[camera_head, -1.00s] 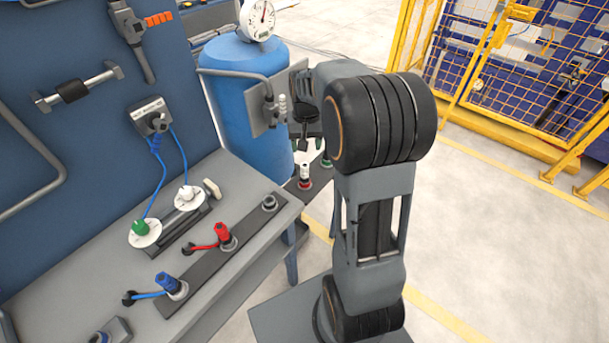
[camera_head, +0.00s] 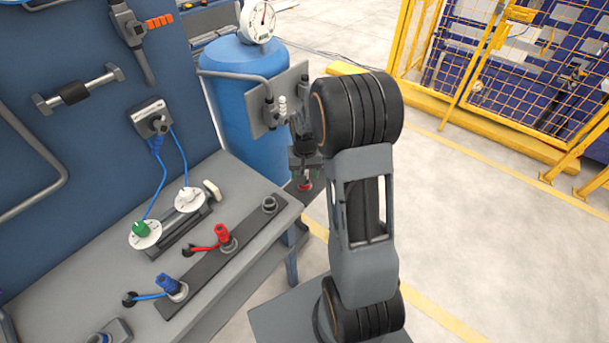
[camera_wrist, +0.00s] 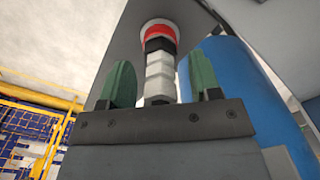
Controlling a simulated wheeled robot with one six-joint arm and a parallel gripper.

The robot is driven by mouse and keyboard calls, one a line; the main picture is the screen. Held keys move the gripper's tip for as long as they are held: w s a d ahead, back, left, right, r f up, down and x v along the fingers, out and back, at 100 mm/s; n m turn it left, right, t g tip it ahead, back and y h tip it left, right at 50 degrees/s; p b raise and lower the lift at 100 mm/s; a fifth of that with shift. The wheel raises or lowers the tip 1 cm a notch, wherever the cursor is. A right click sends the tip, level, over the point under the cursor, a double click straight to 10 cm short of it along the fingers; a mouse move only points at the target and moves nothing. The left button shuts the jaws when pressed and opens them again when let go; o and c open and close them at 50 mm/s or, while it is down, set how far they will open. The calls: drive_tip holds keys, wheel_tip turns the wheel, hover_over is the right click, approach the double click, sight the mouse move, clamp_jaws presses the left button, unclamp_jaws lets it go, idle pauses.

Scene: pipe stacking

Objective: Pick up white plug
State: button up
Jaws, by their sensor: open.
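The white plug (camera_wrist: 158,76) shows in the wrist view with a black collar, standing in a red-ringed socket (camera_wrist: 157,30). My gripper (camera_wrist: 162,84) is open, with one green fingertip on each side of the plug. The fingers look apart from it. In the head view my gripper (camera_head: 305,160) is over the socket, whose red ring (camera_head: 305,186) just shows below it. The plug itself is hidden there behind the gripper.
The grey bench (camera_head: 110,275) holds a blue plug (camera_head: 168,284), a red plug (camera_head: 222,235) and an empty socket (camera_head: 269,204). A blue tank (camera_head: 240,100) and a grey plate (camera_head: 272,100) stand close behind my gripper.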

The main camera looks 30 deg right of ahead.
clamp_jaws()
idle(0.6)
